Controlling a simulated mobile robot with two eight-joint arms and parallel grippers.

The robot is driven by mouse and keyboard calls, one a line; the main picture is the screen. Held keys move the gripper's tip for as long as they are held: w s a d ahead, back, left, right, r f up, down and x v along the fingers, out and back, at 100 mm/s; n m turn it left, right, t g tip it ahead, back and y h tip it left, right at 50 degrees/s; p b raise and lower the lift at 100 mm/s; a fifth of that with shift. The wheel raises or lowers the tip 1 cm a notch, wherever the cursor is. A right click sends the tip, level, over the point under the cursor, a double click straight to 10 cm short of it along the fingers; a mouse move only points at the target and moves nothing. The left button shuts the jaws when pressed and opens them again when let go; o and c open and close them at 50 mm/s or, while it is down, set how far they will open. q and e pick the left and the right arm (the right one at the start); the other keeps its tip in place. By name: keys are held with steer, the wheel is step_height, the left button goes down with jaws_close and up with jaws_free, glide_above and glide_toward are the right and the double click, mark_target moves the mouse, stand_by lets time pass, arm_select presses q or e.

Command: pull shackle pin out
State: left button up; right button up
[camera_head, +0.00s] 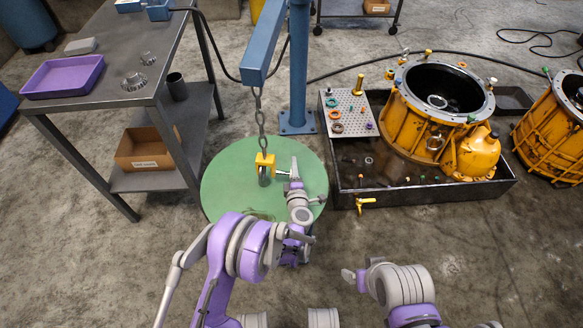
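A yellow lifting block (264,160) hangs from a chain (260,115) above the green round surface, with a grey metal piece, probably the shackle, at its lower part. The shackle pin is too small to make out for sure; a thin grey piece shows between the block and my gripper. My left gripper (291,174) is just right of the block, very close to it. Whether its fingers are open or shut on something is not clear. My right gripper (350,275) is low in the picture, apart from the block, its fingers mostly hidden.
A blue hoist post (299,70) stands behind the green disc (225,190). A black tray (430,195) with a yellow transmission housing (405,115) is at the right. A metal table (110,85) with a purple tray (62,76) is at the left. Floor is clear at front right.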

arm_select(q)
steer(key=o, duration=0.5)
steer(key=shift+s+d, duration=0.1)
steer(key=shift+d, duration=0.25)
steer(key=shift+a, duration=0.15)
steer(key=shift+a, duration=0.1)
steer(key=s, duration=0.3)
steer(key=s+r, duration=0.1)
steer(key=s, duration=0.3)
steer(key=s+p, duration=0.1)
steer(key=s, duration=0.2)
steer(key=shift+s+r, duration=0.25)
steer(key=shift+s, duration=0.1)
